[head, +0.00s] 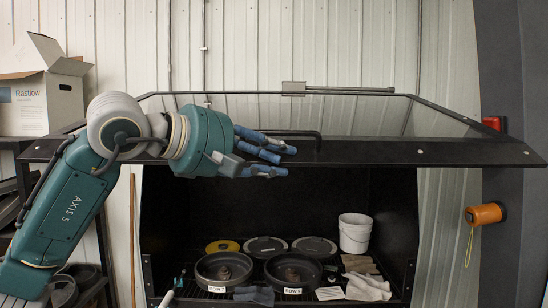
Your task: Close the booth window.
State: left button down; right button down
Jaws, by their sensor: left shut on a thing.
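The booth window (430,152) is a dark-framed glass panel. It stands raised and sticks out toward me above the open booth front, and the dark interior (220,208) shows below it. A black bar handle (305,133) sits on the window's front edge. My left gripper (285,162), with blue fingers, is at this edge and shut on the handle. The fingers hide part of the handle, so the exact contact is hard to see. My right gripper is not in view.
Inside the booth are two dark round pans (223,268), several lids (265,246), a white bucket (355,232) and cloths (367,287). A cardboard box (42,92) stands on a shelf at left. An orange lamp-like device (485,214) hangs at right.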

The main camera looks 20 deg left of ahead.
pick_arm(q)
jog(key=shift+w+a+f+b, duration=0.1)
jog(key=shift+w+f+b, duration=0.2)
jog(key=shift+f+b, duration=0.25)
